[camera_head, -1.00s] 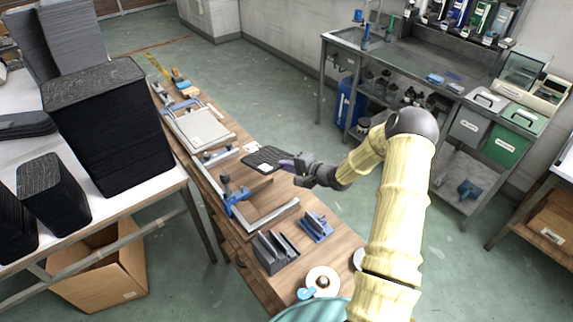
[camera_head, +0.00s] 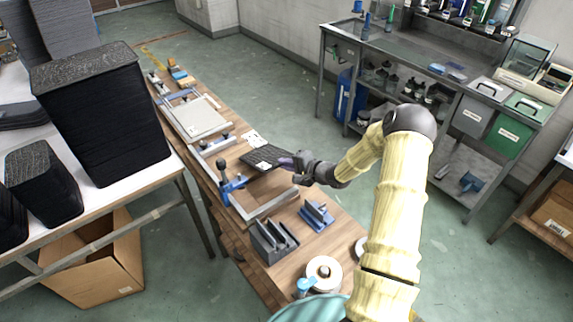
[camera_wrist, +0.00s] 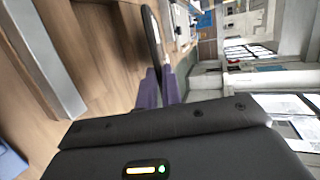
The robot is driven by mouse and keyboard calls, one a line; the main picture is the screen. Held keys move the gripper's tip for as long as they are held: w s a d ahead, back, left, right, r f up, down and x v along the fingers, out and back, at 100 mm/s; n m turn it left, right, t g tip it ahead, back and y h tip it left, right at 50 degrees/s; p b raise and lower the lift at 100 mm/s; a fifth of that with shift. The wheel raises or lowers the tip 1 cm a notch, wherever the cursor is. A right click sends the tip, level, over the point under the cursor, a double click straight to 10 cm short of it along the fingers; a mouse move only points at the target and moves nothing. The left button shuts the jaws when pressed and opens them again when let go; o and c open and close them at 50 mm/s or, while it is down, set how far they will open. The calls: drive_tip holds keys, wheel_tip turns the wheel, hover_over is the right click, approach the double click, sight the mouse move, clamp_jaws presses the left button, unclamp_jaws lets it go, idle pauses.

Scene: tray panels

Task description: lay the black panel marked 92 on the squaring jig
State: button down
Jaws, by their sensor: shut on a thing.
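The black panel (camera_head: 258,157) is a thin dark sheet with a small pale label that is too small to read. My gripper (camera_head: 287,162) is shut on its right edge with purple fingers and holds it over the workbench. In the wrist view the panel (camera_wrist: 152,38) shows nearly edge-on between the purple fingertips (camera_wrist: 158,88). The squaring jig appears to be the L-shaped metal rails (camera_head: 272,207) with a blue clamp (camera_head: 229,184), just in front of the panel. A rail also shows in the wrist view (camera_wrist: 45,55). I cannot tell whether the panel touches anything below.
A grey slotted holder (camera_head: 272,240), a blue fixture (camera_head: 317,214) and a white roll (camera_head: 324,271) stand on the near bench. A pale plate in a frame (camera_head: 196,117) lies farther along. Tall black stacks (camera_head: 105,120) stand on the left table. White cards (camera_head: 253,138) lie behind the panel.

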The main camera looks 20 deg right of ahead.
drive_tip(key=shift+f+b, duration=0.35)
drive_tip(key=shift+f, duration=0.3)
drive_tip(key=shift+s+a+r, duration=0.1)
drive_tip(key=shift+s+a, duration=0.15)
drive_tip(key=shift+a, duration=0.3)
drive_tip(key=shift+s+a+f, duration=0.1)
drive_tip(key=shift+s+a, duration=0.2)
drive_tip(key=shift+a, duration=0.45)
drive_tip(key=shift+s+a+f, duration=0.1)
drive_tip(key=shift+s+a, duration=0.2)
drive_tip(key=shift+a, duration=0.5)
drive_tip(key=shift+s+a+f, duration=0.1)
drive_tip(key=shift+s+a, duration=0.2)
drive_tip(key=shift+a, duration=0.45)
drive_tip(key=shift+r, duration=0.1)
wheel_tip(320, 180, up, 2)
drive_tip(key=shift+r+p, duration=0.25)
drive_tip(key=shift+p, duration=0.8)
drive_tip(key=shift+r+n+g+y+p, duration=0.15)
drive_tip(key=shift+n+g+y+p, duration=0.2)
drive_tip(key=shift+p, duration=0.25)
drive_tip(key=shift+w+d+f, duration=0.15)
drive_tip(key=shift+f, duration=0.05)
drive_tip(key=shift+d, duration=0.1)
